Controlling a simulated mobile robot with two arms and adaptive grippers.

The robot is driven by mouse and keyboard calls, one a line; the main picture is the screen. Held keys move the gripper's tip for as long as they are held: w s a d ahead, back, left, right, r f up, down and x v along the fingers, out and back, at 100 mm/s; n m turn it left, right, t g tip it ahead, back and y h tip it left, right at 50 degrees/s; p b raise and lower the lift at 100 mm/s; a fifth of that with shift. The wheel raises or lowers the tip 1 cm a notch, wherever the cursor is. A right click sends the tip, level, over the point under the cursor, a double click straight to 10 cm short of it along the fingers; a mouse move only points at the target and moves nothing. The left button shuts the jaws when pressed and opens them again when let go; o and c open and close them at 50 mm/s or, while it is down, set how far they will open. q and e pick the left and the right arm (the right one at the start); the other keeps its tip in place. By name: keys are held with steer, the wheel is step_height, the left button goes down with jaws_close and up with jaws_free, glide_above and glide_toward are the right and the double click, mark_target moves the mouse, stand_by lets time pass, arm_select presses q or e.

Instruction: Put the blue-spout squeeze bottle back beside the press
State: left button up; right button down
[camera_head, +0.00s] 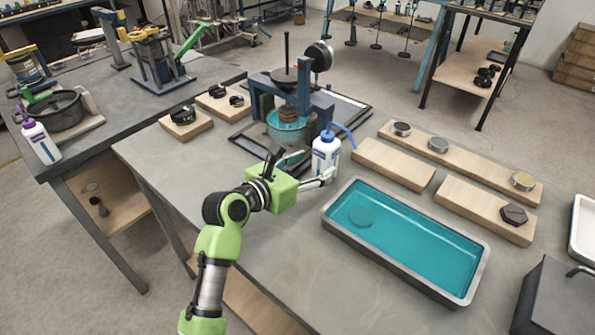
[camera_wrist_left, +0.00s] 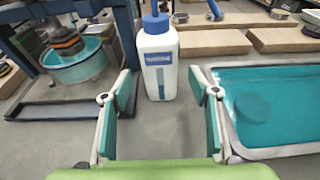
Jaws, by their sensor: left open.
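The blue-spout squeeze bottle (camera_head: 326,158) is white with a blue cap and a bent blue spout. It stands upright on the grey table, just right of the blue press (camera_head: 303,100) with its teal basin. In the left wrist view the bottle (camera_wrist_left: 160,65) is straight ahead, between and slightly beyond the spread fingertips. The press (camera_wrist_left: 125,45) is to its left there. My left gripper (camera_head: 310,170) is open in front of the bottle, with no finger visibly closed on it. My right gripper is not in view.
A teal-filled tray (camera_head: 338,220) lies right of the bottle. Wooden boards (camera_head: 393,165) with small round parts lie behind it. A purple-spout bottle (camera_head: 41,143) stands on the left bench. A dark box (camera_head: 555,300) is at the right front. The table's front left is clear.

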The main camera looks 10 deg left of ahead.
arm_select(q)
steer(key=v, duration=0.5)
steer(key=shift+s+a+r, duration=0.1)
steer(key=shift+s+a, duration=0.1)
steer(key=shift+s, duration=0.15)
